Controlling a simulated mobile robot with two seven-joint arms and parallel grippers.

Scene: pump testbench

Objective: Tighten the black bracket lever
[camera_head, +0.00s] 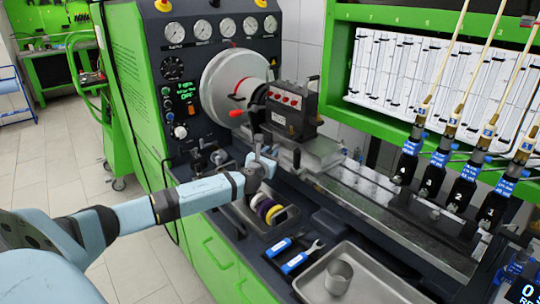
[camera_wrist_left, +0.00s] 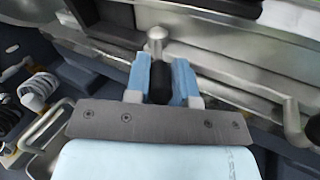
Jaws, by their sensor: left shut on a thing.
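My left gripper (camera_head: 262,164) reaches in from the left to the front of the bench, just below the black pump block (camera_head: 291,110). In the left wrist view, its blue-padded fingers (camera_wrist_left: 160,82) are shut around the black lever (camera_wrist_left: 160,86), one finger on each side. A rounded metal stud (camera_wrist_left: 156,40) stands just beyond the fingertips. The lever's lower end is hidden by the gripper's grey plate. In the head view the lever is too small and too covered to make out clearly. My right gripper is not in view.
A metal rail (camera_head: 385,215) runs along the bench to the right. A tray with coloured rings (camera_head: 268,212) lies below my gripper. Blue-handled tools (camera_head: 294,262) and a tray (camera_head: 370,290) with a metal cup (camera_head: 338,276) lie in front. Several injectors (camera_head: 434,172) stand at right.

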